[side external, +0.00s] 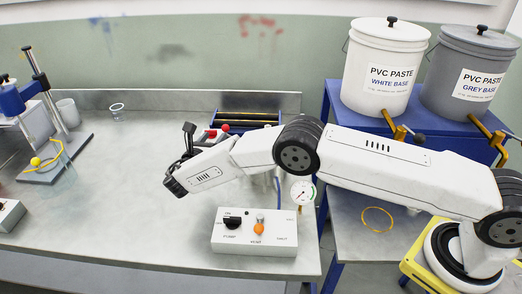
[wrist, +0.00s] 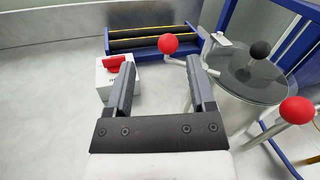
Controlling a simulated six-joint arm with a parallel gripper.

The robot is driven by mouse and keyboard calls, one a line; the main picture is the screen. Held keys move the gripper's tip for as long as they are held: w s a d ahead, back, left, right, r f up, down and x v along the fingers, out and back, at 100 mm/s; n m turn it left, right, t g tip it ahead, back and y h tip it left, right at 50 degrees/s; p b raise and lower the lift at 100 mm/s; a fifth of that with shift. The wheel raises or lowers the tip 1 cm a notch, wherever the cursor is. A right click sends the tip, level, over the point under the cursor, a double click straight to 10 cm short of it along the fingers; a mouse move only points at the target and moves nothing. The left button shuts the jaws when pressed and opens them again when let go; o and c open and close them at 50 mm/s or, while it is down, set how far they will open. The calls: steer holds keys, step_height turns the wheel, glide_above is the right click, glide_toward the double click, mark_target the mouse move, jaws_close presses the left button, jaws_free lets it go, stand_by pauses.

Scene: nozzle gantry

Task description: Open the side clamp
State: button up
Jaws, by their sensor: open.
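My gripper (side external: 188,140) is open at the end of my arm, above the bench. In the wrist view its two fingers (wrist: 157,78) stand apart with nothing between them. A lever with a red ball knob (wrist: 168,43) shows just beyond the fingers, apart from them. It runs right to a small bracket at a round vessel with a clear lid (wrist: 240,85). A black ball knob (wrist: 261,49) stands over the lid, and another red ball knob (wrist: 297,110) is at its right. I cannot tell which lever is the side clamp. In the side view my arm hides most of the vessel.
A small white box with a red handle (wrist: 115,63) sits left of the fingers, with a blue rack (wrist: 150,40) behind. A white control box (side external: 255,232) stands at the bench front. Paste buckets (side external: 384,75) stand at right. The left bench middle is clear.

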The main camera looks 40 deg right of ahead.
mark_target(224, 130)
steer(key=shift+s+d+f+n+t+y, duration=0.1)
steer(key=shift+s+f+n+t+y, duration=0.05)
steer(key=shift+s+n+t+y, duration=1.2)
steer(key=shift+s, duration=0.1)
steer(key=shift+x, duration=3.95)
jaws_close()
